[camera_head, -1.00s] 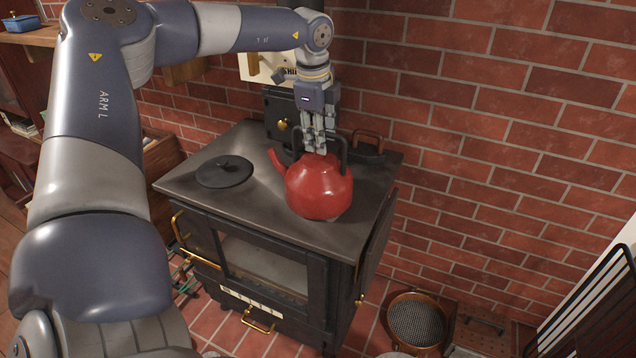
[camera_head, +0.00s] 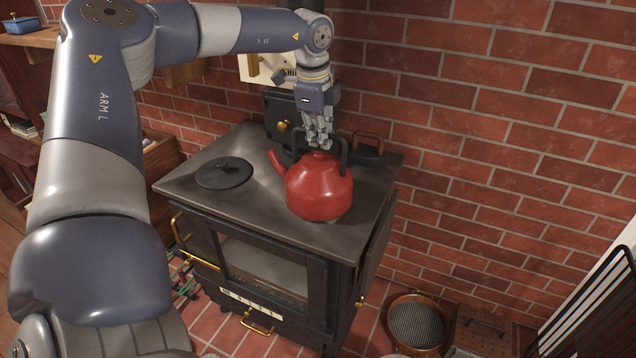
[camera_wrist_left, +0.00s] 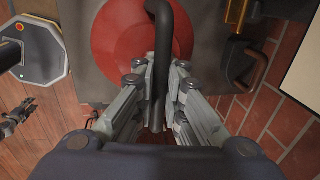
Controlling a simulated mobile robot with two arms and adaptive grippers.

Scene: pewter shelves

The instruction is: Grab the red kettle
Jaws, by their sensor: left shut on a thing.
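The red kettle (camera_head: 319,188) stands upright on the black stove top, its spout pointing to the left. Its dark handle (camera_head: 345,150) arches over the lid. My left gripper (camera_head: 321,145) reaches down from above at the handle, just over the lid. In the left wrist view the kettle (camera_wrist_left: 117,45) lies beyond the fingers, and the handle (camera_wrist_left: 158,50) runs between the two fingers of my left gripper (camera_wrist_left: 157,68). The fingers are shut on the handle.
The stove top (camera_head: 250,222) carries a round black lid (camera_head: 224,172) to the left of the kettle. A brick wall (camera_head: 480,120) stands close behind and to the right.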

